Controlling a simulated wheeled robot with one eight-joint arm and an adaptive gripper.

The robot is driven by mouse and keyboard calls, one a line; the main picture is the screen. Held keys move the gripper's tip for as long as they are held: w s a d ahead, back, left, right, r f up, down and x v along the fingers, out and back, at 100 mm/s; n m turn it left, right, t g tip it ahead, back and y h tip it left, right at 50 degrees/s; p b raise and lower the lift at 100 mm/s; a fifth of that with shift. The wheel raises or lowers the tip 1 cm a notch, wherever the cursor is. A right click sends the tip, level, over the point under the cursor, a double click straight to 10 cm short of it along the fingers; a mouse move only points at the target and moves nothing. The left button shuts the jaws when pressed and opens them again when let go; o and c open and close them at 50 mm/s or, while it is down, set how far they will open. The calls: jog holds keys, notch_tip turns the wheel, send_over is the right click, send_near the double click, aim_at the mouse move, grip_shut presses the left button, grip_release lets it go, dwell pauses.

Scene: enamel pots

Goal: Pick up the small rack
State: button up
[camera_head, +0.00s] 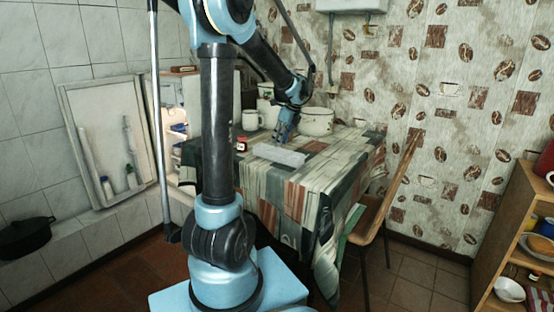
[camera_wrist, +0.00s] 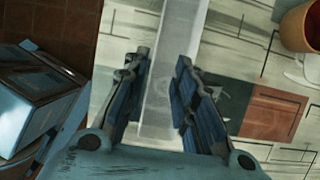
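The small rack (camera_head: 280,154) appears to be the pale, long, flat piece lying on the patterned tablecloth of the table (camera_head: 325,172). In the wrist view, the rack (camera_wrist: 179,50) runs up from between my fingers to the top edge. My gripper (camera_head: 284,136) is over the table, close to the rack. In the wrist view, my gripper (camera_wrist: 162,62) is open, with one finger on each side of the rack's near end. The height of the fingers above the rack is hard to tell.
White enamel pots (camera_head: 316,121) and a white mug (camera_head: 250,119) stand behind the rack. A small red jar (camera_head: 241,145) is to its left. An orange-brown round container (camera_wrist: 301,27) is at the wrist view's upper right. A chair (camera_head: 375,215) stands at the table's right.

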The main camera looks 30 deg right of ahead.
aim_at(278, 155)
jog(key=shift+a+x, duration=0.15)
jog(key=shift+x, duration=1.8)
jog(key=shift+a+x, duration=0.15)
jog(key=shift+x, duration=1.8)
jog(key=shift+s, duration=0.2)
grip_shut()
